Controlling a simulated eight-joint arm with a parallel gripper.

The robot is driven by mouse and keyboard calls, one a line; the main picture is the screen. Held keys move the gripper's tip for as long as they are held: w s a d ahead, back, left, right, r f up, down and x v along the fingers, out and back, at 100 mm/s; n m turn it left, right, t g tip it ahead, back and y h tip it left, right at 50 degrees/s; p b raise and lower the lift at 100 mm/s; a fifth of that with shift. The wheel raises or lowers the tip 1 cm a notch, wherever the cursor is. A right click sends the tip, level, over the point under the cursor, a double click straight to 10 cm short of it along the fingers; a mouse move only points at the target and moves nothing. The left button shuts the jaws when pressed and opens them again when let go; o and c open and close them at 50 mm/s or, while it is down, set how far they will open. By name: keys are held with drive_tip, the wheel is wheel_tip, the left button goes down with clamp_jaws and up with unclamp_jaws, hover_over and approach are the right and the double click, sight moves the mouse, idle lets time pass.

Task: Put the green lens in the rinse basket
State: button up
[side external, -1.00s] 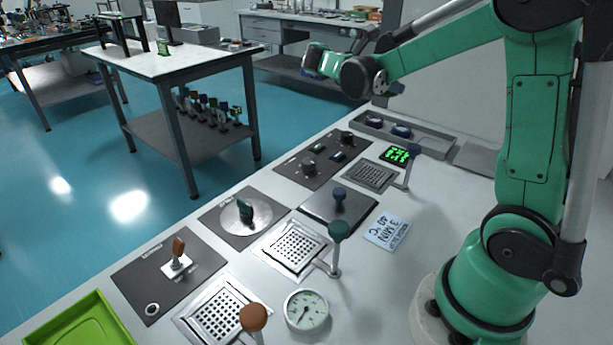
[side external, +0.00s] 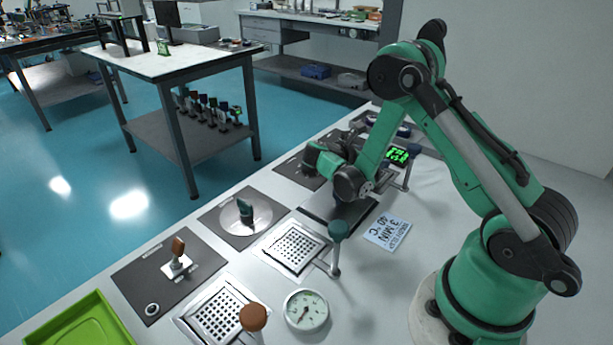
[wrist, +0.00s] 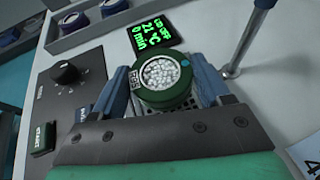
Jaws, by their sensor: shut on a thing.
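In the wrist view, the green lens (wrist: 166,98) is a round green-rimmed piece with a pale, speckled-looking face. It sits between the two blue fingers of my gripper (wrist: 163,82), which is shut on it. A grey perforated plate lies partly hidden beneath it, near the lit display; whether the lens touches it I cannot tell. In the side view my arm reaches down over that area, and the lens is hidden. Two other perforated plates show in front, one beside a green-topped post (side external: 293,247) and one beside a brown-topped post (side external: 220,312). Which one is the rinse basket I cannot tell.
The lit green display (wrist: 150,33) is just beyond the lens. A blue-topped post (wrist: 243,40) stands at right. A grey tray at the back holds a purple lens (wrist: 71,20) and a blue one (wrist: 113,7). A dial gauge (side external: 305,309) and a green tray (side external: 82,328) are in front.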

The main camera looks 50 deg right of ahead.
drive_tip(key=shift+f, duration=1.3)
drive_tip(key=o, duration=1.3)
